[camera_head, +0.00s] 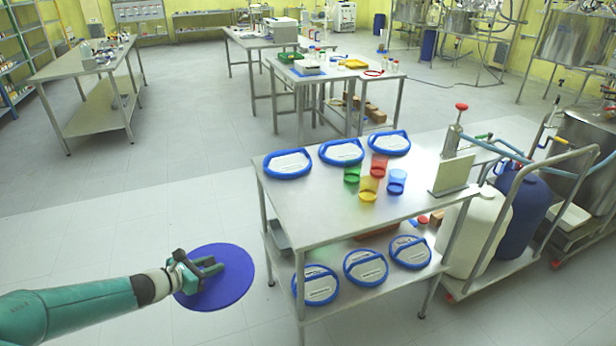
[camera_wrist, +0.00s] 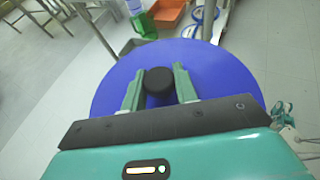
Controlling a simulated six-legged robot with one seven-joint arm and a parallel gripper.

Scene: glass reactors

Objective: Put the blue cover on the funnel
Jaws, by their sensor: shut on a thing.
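The blue cover (camera_head: 232,283) is a flat round disc, held out over the floor to the left of the steel table in the head view. My gripper (camera_head: 205,268) is on its upper side. In the wrist view the cover (camera_wrist: 110,92) fills the middle, and my gripper (camera_wrist: 158,88) has its two green fingers on either side of the cover's black knob (camera_wrist: 158,80). It is shut on this knob. I cannot make out the funnel for certain in either view.
The steel table (camera_head: 300,215) carries blue-rimmed round items (camera_head: 287,163) and coloured cups (camera_head: 369,188), with more round items on its lower shelf. A trolley with a white drum (camera_head: 475,235) and a blue drum (camera_head: 525,210) stands right. Floor at left is clear.

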